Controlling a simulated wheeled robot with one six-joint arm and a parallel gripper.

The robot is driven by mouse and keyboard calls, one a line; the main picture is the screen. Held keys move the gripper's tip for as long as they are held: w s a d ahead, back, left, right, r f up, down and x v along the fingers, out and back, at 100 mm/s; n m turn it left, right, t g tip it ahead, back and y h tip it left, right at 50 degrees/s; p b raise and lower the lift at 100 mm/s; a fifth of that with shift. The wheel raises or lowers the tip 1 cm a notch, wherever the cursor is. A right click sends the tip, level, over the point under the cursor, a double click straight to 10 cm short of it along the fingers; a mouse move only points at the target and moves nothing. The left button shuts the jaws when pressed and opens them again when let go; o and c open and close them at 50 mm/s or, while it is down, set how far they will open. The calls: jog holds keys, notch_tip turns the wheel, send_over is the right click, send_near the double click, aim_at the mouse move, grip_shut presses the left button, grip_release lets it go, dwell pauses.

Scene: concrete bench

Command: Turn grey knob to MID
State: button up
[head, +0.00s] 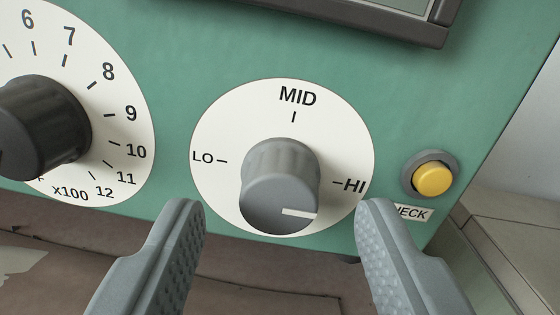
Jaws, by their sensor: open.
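The grey knob (280,180) sits in the middle of a round white dial (220,130) on a green panel. The dial reads LO at left, MID at top and HI at right. The white line on the knob's face points right, toward the HI side. My gripper (279,207) is open, one finger to each side of the knob at the lower edge of the dial. Gaps show between both fingers and the knob in the picture. I cannot tell how far the fingertips are from the panel.
A larger black knob (42,125) with a numbered dial (128,90) is at left. A yellow button (432,179) in a grey ring is at right, above a CHECK label (412,213) partly hidden by my right finger. A dark-framed display (400,22) overhangs the top. The bench (270,280) lies below.

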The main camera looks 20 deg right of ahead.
jog(key=shift+x, duration=0.85)
jog(key=c, duration=1)
